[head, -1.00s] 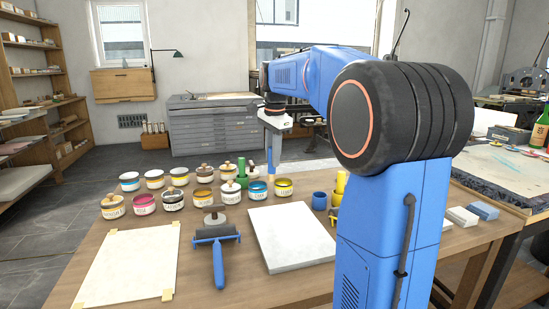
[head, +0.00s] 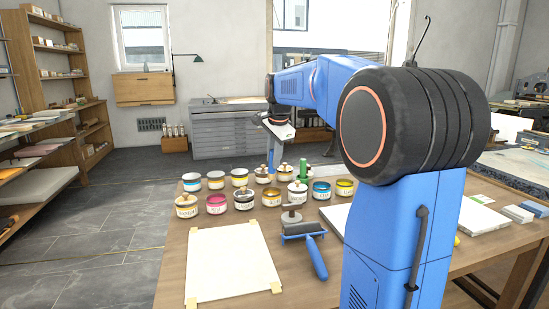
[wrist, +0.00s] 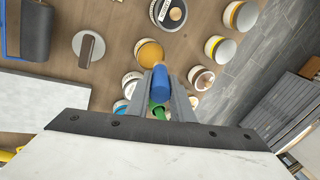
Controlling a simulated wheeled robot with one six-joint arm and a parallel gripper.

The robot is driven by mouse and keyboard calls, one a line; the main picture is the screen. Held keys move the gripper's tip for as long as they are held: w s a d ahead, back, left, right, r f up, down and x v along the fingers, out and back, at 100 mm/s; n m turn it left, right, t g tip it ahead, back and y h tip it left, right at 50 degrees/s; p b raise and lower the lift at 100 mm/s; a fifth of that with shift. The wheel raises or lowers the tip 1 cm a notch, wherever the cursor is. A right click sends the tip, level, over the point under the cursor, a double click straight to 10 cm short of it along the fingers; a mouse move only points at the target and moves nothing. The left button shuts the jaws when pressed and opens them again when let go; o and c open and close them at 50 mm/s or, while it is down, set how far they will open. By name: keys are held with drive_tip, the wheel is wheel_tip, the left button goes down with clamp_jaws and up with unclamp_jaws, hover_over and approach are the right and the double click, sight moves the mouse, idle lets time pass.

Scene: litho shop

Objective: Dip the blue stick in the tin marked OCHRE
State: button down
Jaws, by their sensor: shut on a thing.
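My gripper (wrist: 163,97) is shut on the blue stick (wrist: 160,82), which points away from the wrist between the two fingers. In the head view the gripper (head: 276,130) is beyond the tins, with the blue stick (head: 270,158) hanging down over the back row. An open tin of ochre-coloured ink (head: 271,197) stands in the front row; its label is too small to read. In the wrist view the stick's far end appears just over the near rim of this tin (wrist: 149,50). I cannot tell whether they touch.
A green stick (head: 303,177) stands upright behind. A blue-handled roller (head: 313,250) and a paper sheet (head: 232,265) lie in front.

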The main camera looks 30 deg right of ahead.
drive_tip(key=shift+f, duration=2.7)
drive_tip(key=shift+f, duration=0.6)
idle(0.4)
drive_tip(key=shift+r, duration=3.55)
